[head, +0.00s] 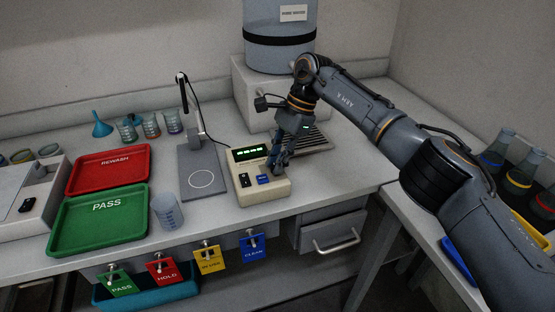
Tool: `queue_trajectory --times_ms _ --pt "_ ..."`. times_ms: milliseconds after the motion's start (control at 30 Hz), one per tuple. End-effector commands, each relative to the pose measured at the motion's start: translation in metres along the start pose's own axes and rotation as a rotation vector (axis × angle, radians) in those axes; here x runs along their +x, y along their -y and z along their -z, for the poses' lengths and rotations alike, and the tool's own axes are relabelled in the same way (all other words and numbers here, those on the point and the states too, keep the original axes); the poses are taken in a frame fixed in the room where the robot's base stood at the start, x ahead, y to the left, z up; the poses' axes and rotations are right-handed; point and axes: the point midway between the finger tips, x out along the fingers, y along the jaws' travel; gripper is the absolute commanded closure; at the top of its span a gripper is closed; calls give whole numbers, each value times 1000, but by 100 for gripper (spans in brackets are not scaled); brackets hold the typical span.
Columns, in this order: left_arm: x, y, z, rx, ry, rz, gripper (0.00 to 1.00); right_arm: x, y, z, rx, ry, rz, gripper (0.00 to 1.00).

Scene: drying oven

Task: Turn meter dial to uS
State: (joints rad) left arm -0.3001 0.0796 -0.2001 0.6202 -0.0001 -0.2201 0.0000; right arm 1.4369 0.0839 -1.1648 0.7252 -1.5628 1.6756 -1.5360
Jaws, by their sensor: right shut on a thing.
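The meter (258,187) is a cream box on the bench with a lit green display (250,154) on its sloped top. A dark switch and a blue button show on its front. My right gripper (274,165) reaches down onto the right part of the meter's face. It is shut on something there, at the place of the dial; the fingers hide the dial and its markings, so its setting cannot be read. My left gripper is not in view.
A probe stand (203,170) with a cable stands left of the meter, and a beaker (168,211) stands near the bench edge. A red tray (109,167) and a green tray (98,220) lie further left. A large grey container (280,38) stands behind.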

Motion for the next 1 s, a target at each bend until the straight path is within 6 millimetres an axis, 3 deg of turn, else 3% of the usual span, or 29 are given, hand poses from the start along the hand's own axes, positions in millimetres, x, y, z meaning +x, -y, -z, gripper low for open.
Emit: queue_trajectory --times_ms 167,200,233,600,767,1000 --pt "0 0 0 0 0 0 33 -1 1 0 -1 -1 3 100" --pt "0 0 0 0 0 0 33 -1 1 0 -1 -2 3 75" --pt "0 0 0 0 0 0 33 -1 1 0 -1 -2 3 71" --pt "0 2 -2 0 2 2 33 -5 0 0 0 -1 3 71" --pt "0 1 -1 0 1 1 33 -28 1 0 0 -3 5 71" --pt "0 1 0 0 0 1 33 -82 1 0 2 -3 6 71"
